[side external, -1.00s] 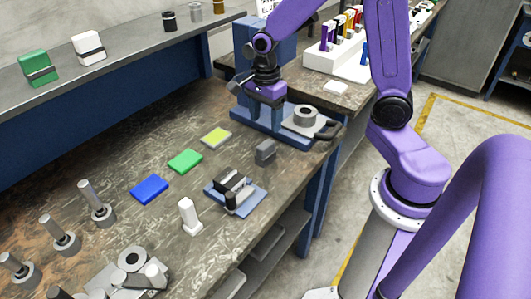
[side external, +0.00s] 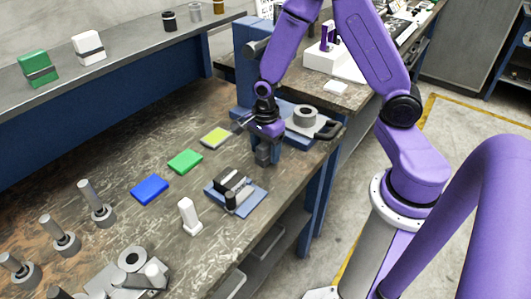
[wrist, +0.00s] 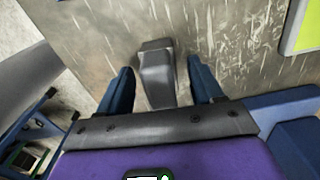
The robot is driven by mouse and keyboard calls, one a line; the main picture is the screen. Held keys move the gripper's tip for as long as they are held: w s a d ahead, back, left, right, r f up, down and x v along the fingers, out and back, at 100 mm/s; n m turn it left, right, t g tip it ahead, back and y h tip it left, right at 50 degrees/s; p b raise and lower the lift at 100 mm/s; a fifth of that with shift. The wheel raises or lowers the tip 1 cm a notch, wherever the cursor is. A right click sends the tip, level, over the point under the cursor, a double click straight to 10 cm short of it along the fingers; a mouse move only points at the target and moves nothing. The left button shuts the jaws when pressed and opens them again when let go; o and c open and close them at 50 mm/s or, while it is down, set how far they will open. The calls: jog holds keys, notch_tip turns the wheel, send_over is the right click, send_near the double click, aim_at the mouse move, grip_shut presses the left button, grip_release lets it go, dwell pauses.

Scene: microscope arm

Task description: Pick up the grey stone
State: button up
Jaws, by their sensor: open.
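The grey stone (side external: 263,156) is a small upright block on the workbench near its right front edge. In the side view my gripper (side external: 266,146) is right over it and hides its upper part. In the wrist view the grey stone (wrist: 156,72) lies between my two blue fingers (wrist: 161,78), with a visible gap on each side. My gripper is open and points down. I cannot tell how far down the fingers reach along the stone.
A blue stand with a grey ring (side external: 304,115) is just behind my gripper. A blue-based holder (side external: 236,194) stands in front. Yellow (side external: 216,138), green (side external: 185,161) and blue (side external: 149,189) flat pieces lie to the left.

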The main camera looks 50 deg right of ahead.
jog(key=shift+f, duration=0.8)
grip_shut()
jog(key=shift+r, duration=0.1)
